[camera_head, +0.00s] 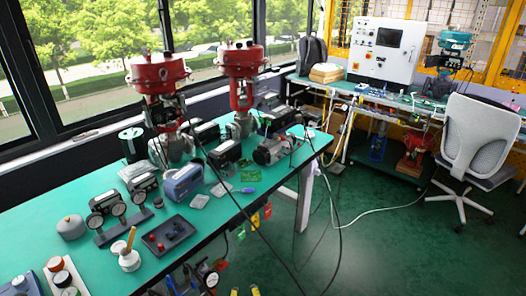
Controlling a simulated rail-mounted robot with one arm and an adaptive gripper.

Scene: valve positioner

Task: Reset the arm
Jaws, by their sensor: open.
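The tips of what appears to be my gripper (245,291) show as two small yellow-marked pieces at the bottom edge. They are apart, with nothing visible between them. The rest of the gripper and my arm are outside the picture. The tips are low in front of the green-topped workbench (105,205) and clear of the things on it. Two red valve actuators (158,72) and (241,60) stand upright toward the bench's window side.
Several instruments, gauges and a blue box (183,182) crowd the bench. Black cables hang over its front edge. A white office chair (478,137) stands at the right. A second bench at the back holds a white control cabinet (386,50). The green floor (395,245) at lower right is mostly clear.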

